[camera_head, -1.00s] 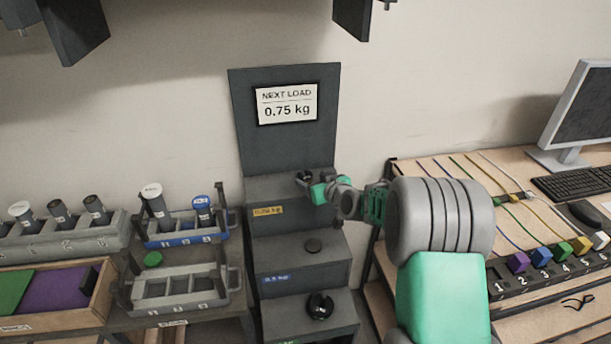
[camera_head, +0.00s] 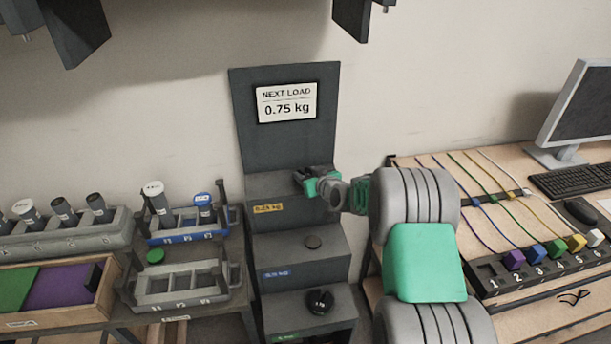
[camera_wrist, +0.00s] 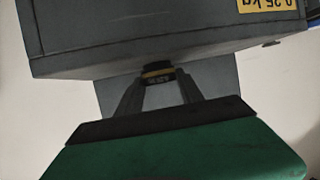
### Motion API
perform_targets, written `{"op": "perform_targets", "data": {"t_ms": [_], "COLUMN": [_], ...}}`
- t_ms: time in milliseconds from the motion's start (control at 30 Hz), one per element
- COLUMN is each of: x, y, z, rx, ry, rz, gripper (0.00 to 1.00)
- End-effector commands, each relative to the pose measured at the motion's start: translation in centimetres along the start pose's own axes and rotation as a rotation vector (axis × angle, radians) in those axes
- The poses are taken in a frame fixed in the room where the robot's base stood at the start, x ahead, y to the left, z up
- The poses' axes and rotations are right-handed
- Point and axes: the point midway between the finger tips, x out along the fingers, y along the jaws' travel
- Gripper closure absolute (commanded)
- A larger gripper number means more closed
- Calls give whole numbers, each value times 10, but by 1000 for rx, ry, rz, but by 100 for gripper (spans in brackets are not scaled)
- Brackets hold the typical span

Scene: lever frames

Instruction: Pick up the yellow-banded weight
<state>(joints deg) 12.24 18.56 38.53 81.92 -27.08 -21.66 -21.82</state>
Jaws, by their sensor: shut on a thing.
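The yellow-banded weight (camera_wrist: 158,74) is a small dark piece with a yellow band. In the wrist view it sits between my fingertips, beside the edge of the step with the yellow 0.25 kg label (camera_wrist: 268,5). My gripper (camera_head: 302,180) is shut on it at the top step of the dark stepped stand (camera_head: 290,215). It also shows in the wrist view (camera_wrist: 160,85), with one finger on each side of the weight. In the head view my gripper mostly hides the weight. Whether the weight touches the step is unclear.
A sign (camera_head: 287,104) reads "NEXT LOAD 0.75 kg". Racks with cylinders (camera_head: 190,235) are at left. A desk with coloured blocks (camera_head: 535,253) and a keyboard (camera_head: 575,183) is at right.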

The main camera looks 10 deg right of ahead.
Motion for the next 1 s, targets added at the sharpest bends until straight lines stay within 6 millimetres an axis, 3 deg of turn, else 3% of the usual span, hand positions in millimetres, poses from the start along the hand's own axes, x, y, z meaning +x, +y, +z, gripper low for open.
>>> {"op": "perform_targets", "data": {"t_ms": [433,833,1000], "x": [0,-1,-7], "y": [0,0,0], "z": [0,-4,-20], "rx": [0,-1,-4], "ry": [0,2,6], "rz": [0,0,1], "gripper": [100,100,100]}}
